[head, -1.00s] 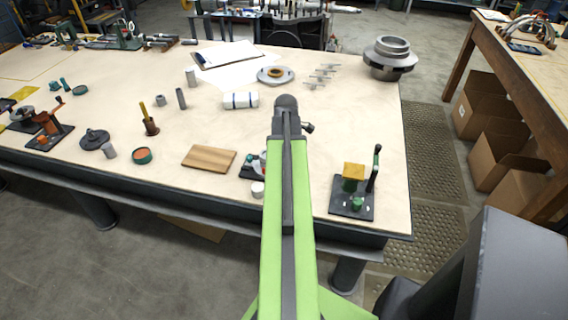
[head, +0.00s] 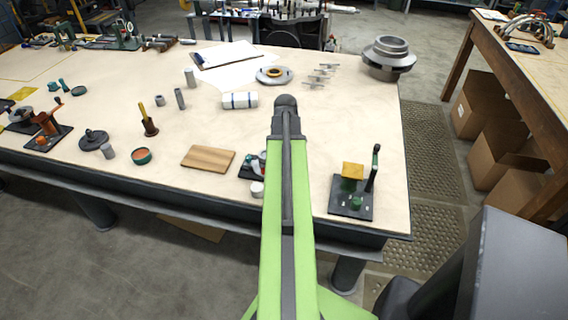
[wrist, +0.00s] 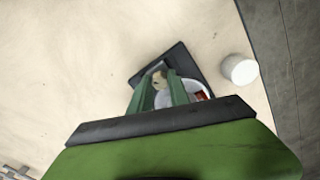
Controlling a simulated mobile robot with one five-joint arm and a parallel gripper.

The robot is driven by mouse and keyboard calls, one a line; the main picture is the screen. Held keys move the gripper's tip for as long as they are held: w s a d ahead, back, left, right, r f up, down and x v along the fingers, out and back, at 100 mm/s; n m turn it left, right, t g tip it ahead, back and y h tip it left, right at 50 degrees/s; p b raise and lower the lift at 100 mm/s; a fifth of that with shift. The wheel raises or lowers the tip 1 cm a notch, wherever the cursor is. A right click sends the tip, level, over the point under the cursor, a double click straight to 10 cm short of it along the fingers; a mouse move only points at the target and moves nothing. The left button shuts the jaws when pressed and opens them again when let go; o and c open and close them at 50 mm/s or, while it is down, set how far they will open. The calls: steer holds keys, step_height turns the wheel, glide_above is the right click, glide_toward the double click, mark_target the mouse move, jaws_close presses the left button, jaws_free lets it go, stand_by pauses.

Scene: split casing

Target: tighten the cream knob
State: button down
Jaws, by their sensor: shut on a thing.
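The cream knob (wrist: 158,79) shows in the wrist view between the fingertips of my gripper (wrist: 160,82), which is shut on it. The knob belongs to a small casing on a dark base plate (wrist: 176,58). A white and red part (wrist: 201,92) of the casing shows just right of the fingers. In the head view the casing's dark base (head: 247,172) shows at the left edge of my arm. My arm hides the rest of it, along with the knob and my fingertips.
A white cylinder (wrist: 240,70) stands close to the casing, near the table's front edge; it also shows in the head view (head: 257,190). A wooden board (head: 208,158) lies to the left. A fixture with a yellow block (head: 352,171) and upright lever stands to the right.

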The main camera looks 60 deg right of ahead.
steer(key=m, duration=0.6)
steer(key=shift+s, duration=0.15)
steer(key=m, duration=0.6)
steer(key=shift+d+m, duration=0.1)
steer(key=shift+m, duration=0.3)
steer(key=m, duration=1.1)
steer(key=shift+m, duration=0.4)
steer(key=c, duration=1.2)
jaws_free()
steer(key=shift+c, duration=0.2)
